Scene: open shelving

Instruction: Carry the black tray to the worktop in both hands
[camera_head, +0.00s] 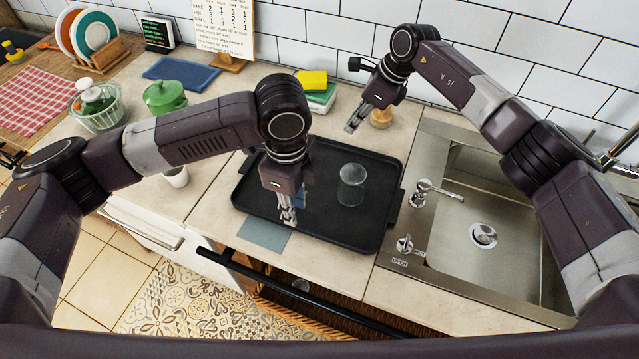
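The black tray (322,222) lies flat on the pale worktop (325,258), left of the sink. A clear glass (351,186) stands upright on its right half. A handle shows at the tray's right end (392,208); the left end is partly hidden by my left arm. My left gripper (288,218) points down over the tray's left front part; whether it touches the tray is unclear. My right gripper (352,127) is behind the tray's back edge, near a small wooden-coloured round object (381,118), and holds nothing that I can see. Both sets of fingers are too small to judge.
The steel sink (485,236) with its taps is on the right. A blue-grey cloth (264,234) lies at the tray's front left.

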